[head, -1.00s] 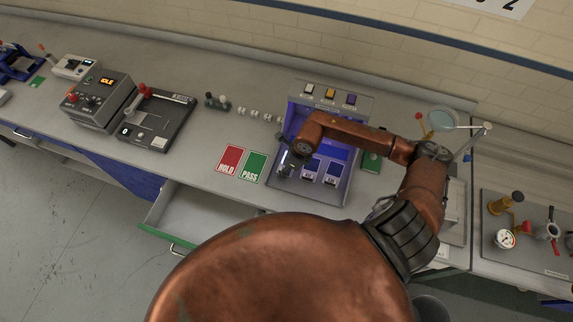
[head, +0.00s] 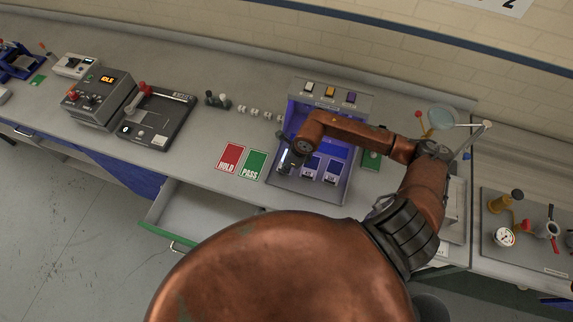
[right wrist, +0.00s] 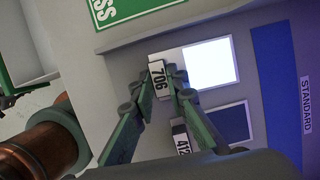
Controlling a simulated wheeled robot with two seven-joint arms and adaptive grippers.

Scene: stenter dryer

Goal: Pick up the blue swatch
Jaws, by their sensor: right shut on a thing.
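My right gripper (right wrist: 166,82) is shut on the label end, marked 706, of a swatch card (right wrist: 209,64) in the right wrist view. The card's square face looks very bright, almost white, under the booth light. A dark blue swatch (right wrist: 229,123) with a label that seems to read 412 lies beside it, partly hidden by a finger. In the head view my right gripper (head: 288,163) is low at the left side of the lit booth (head: 346,190). Two dark blue swatches, one (head: 312,164) and another (head: 332,171), lie to its right. My left gripper is out of view.
A blue strip marked STANDARD (right wrist: 275,85) lies beyond the swatches. The red HOLD card (head: 231,158) and green PASS card (head: 252,165) lie left of the booth. An open drawer (head: 200,215) juts out below the counter. A magnifier (head: 442,118) stands at right.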

